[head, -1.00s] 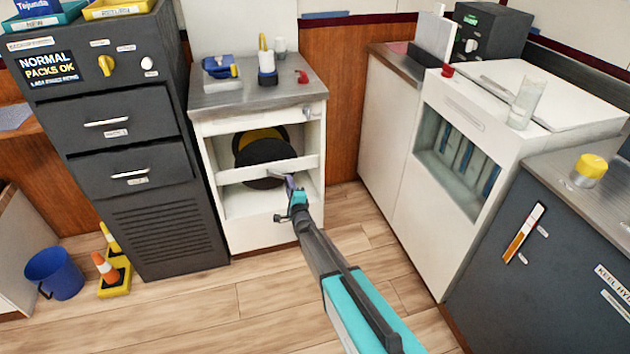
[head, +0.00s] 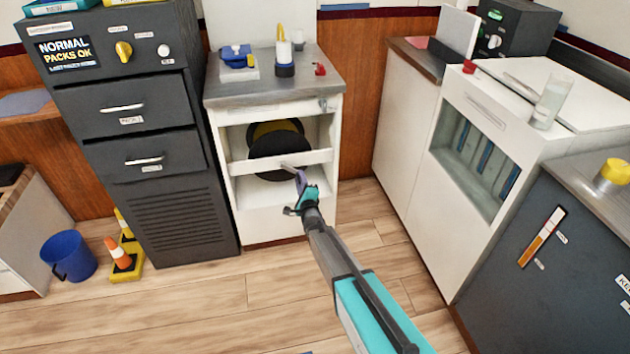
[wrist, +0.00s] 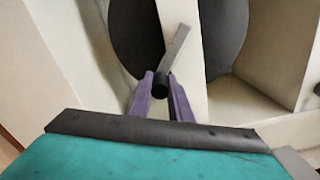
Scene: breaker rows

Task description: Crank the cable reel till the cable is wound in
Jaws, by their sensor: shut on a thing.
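The cable reel, a large black disc (head: 278,146) with a yellow part behind it, sits in the open bay of a white cabinet. It also shows in the wrist view (wrist: 225,35). A white crossbar runs in front of it. A grey crank arm (wrist: 178,48) slants across the bar, with a small black handle (wrist: 160,86) at its lower end. My gripper (head: 301,180) is at the front of the bay, its purple fingers shut on the black handle from both sides. How much cable is out is not visible.
The white cabinet's grey top (head: 268,88) carries a blue item, a bottle and a red item. A dark drawer cabinet (head: 125,140) stands left. White units (head: 410,140) and a grey cabinet stand right. A blue bucket (head: 68,257) and cones are on the floor, which is clear in front.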

